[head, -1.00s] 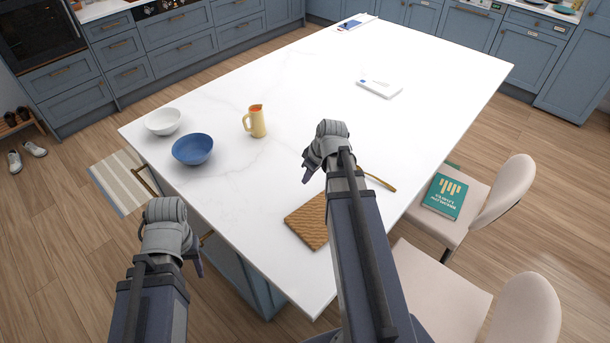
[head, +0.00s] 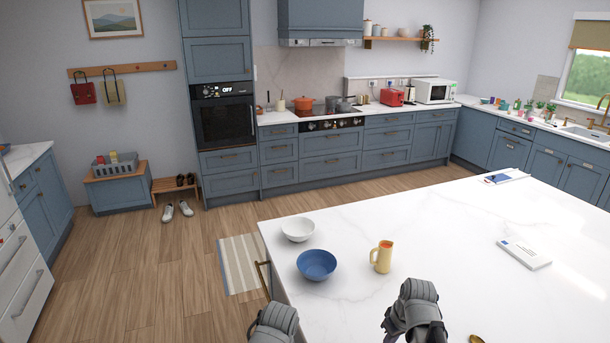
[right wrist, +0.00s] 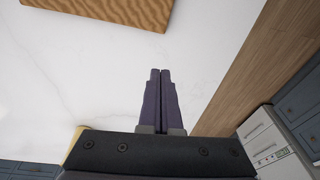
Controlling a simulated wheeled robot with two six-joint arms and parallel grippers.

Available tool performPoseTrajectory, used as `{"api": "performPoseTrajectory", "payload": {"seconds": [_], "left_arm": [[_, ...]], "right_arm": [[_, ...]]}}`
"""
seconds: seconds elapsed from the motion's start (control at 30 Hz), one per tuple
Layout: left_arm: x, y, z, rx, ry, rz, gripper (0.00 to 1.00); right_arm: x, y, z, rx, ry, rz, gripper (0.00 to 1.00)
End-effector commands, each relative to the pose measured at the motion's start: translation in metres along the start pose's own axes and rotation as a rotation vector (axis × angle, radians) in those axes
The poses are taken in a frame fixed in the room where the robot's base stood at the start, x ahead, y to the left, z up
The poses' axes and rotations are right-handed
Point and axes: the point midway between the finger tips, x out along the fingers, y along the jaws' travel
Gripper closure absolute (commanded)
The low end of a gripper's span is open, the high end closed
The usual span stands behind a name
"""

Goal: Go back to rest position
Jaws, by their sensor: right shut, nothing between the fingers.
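My right gripper (right wrist: 160,74) is shut and empty in the right wrist view, its two dark fingers together above the white worktop. In the head view my right wrist (head: 413,308) shows low at centre-right, over the island's near part. My left wrist (head: 272,324) shows at the bottom edge, beside the island's left end; its fingers are hidden, so I cannot tell whether they are open or shut.
On the white island (head: 400,235) stand a white bowl (head: 298,228), a blue bowl (head: 316,265), a yellow jug (head: 381,257) and a white flat box (head: 525,253). A wooden board (right wrist: 105,10) lies near the right gripper. Floor left of the island is open, with a striped mat (head: 240,262).

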Motion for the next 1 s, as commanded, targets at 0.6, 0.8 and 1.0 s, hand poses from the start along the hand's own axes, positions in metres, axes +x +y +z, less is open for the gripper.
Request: {"api": "performPoseTrajectory", "payload": {"seconds": [0.6,0.8,1.0], "left_arm": [[0.014,0.001,-0.001,-0.001,0.0,0.0,0.5],[0.014,0.001,-0.001,0.0,0.0,0.0,0.5],[0.014,0.001,-0.001,-0.001,0.0,0.0,0.5]], "right_arm": [[0.02,-0.188,0.028,0.027,-0.244,0.137,1.0],[0.02,-0.19,0.029,0.033,-0.248,0.143,1.0],[0.02,-0.19,0.029,0.032,-0.247,0.142,1.0]]}}
